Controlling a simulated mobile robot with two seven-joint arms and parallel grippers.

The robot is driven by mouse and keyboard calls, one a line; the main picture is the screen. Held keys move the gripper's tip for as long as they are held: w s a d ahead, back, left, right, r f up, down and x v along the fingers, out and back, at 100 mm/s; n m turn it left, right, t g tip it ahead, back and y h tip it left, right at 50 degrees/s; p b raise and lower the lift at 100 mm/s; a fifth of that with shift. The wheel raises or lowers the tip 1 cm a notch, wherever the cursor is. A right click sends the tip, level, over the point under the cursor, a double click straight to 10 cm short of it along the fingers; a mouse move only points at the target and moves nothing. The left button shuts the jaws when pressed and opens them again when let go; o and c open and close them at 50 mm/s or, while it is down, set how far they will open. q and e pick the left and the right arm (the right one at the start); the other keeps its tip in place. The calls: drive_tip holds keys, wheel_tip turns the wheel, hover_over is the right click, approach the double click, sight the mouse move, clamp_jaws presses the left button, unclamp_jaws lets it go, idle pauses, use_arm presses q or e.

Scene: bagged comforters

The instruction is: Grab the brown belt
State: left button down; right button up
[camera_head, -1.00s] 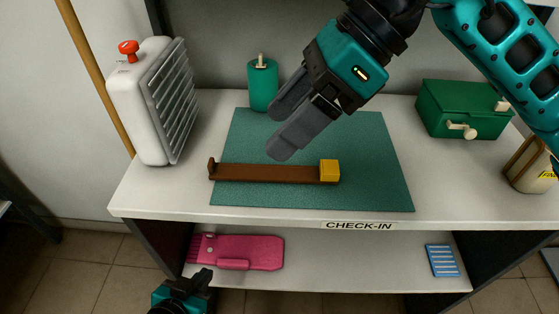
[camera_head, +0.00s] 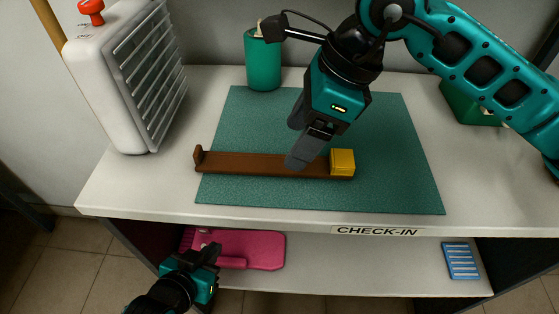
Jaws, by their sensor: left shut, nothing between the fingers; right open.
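The brown belt (camera_head: 245,163) lies flat across the green mat (camera_head: 390,180), with a yellow buckle block (camera_head: 342,162) at its right end and a small upturned tab at its left end. My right gripper (camera_head: 300,143) comes from the upper right, open, with its fingers pointing down. The near fingertip overlaps the belt just left of the yellow block; I cannot tell whether it touches. My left gripper (camera_head: 207,253) is shut and empty, low in front of the lower shelf, partly in front of the pink item.
A white heater-like box (camera_head: 125,80) stands on the counter (camera_head: 120,185) at left. A green cylinder (camera_head: 263,62) stands behind the mat, and a green box (camera_head: 463,105) is partly behind my arm. The lower shelf holds a pink item (camera_head: 262,250) and a blue item (camera_head: 461,260).

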sight(280, 163)
drive_tip(key=x, duration=0.4)
drive_tip(key=shift+s+a+f, duration=0.15)
drive_tip(key=shift+c, duration=0.3)
drive_tip(key=c, duration=1.1)
